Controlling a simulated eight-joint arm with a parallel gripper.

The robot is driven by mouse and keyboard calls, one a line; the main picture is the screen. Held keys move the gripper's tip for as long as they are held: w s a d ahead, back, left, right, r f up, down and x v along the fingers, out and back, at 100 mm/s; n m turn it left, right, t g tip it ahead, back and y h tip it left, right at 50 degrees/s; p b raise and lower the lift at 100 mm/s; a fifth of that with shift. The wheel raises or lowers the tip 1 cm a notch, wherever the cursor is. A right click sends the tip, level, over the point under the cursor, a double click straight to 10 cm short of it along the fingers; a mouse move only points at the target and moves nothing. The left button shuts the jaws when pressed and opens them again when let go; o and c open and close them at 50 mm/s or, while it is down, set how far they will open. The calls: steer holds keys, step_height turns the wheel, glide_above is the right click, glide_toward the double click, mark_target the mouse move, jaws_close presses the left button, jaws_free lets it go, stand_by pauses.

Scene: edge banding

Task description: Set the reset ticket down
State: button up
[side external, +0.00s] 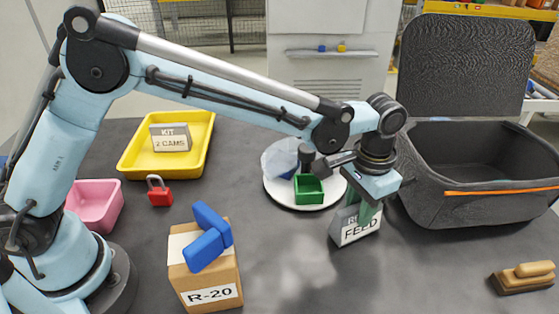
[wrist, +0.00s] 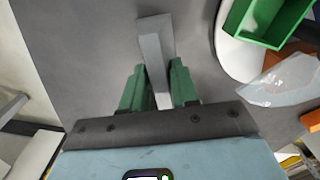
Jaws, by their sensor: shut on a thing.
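The reset ticket (side external: 357,229) is a small grey and white block with a sloped face. Its lower line reads "FEED"; my fingers partly cover the line above. My gripper (side external: 368,208) points down with its green fingers shut on the ticket's upper part. In the wrist view the ticket (wrist: 154,45) stands out between the two green fingers of my gripper (wrist: 158,85). The ticket is upright, at or just above the dark table, right of the white round plate (side external: 277,194). I cannot tell whether its bottom edge touches the table.
A green box (side external: 308,190) and a clear bag (side external: 280,158) sit on the plate. A dark open case (side external: 480,165) stands close on the right. A carton marked R-20 (side external: 210,280) with blue pieces, a red padlock (side external: 159,192) and a yellow tray (side external: 128,160) are left. The front middle looks clear.

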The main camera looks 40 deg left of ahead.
steer(key=shift+f, duration=0.4)
steer(key=o, duration=1)
steer(key=shift+f, duration=0.1)
